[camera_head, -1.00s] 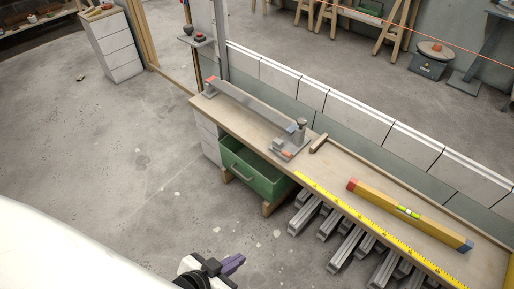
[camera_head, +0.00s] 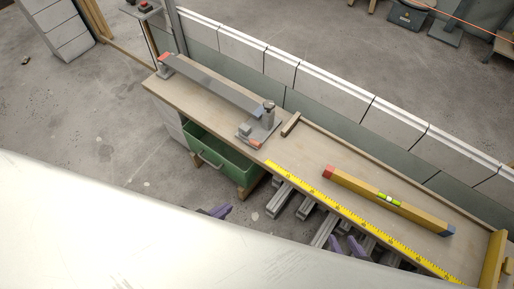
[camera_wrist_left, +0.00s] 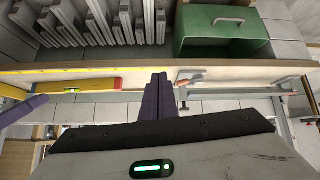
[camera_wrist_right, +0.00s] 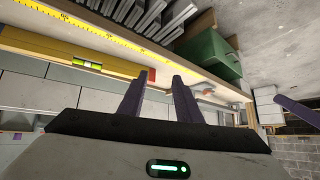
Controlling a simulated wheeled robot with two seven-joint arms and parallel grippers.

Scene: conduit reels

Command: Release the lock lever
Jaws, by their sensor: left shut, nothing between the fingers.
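The clamp fixture (camera_head: 262,127) sits on the wooden bench, with an upright post, a grey block and an orange-red tipped piece (camera_head: 253,144) low at its front. That piece may be the lock lever; I cannot tell for sure. A long grey bar (camera_head: 212,83) runs from the fixture to a red-tipped end stop (camera_head: 165,62). My left gripper (camera_head: 217,211) is shut and empty, below the bench front near the green drawer. Its fingers also show together in the left wrist view (camera_wrist_left: 158,95). My right gripper (camera_head: 345,246) is open and empty, in front of the bench edge. The fingers are apart in the right wrist view (camera_wrist_right: 157,97).
A green drawer (camera_head: 222,160) stands open under the bench (camera_head: 295,155). Grey profiles (camera_head: 280,198) stick out below. A yellow tape (camera_head: 350,220), a yellow level (camera_head: 385,200) and a small wooden block (camera_head: 291,124) lie on top. A block wall (camera_head: 330,80) runs behind.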

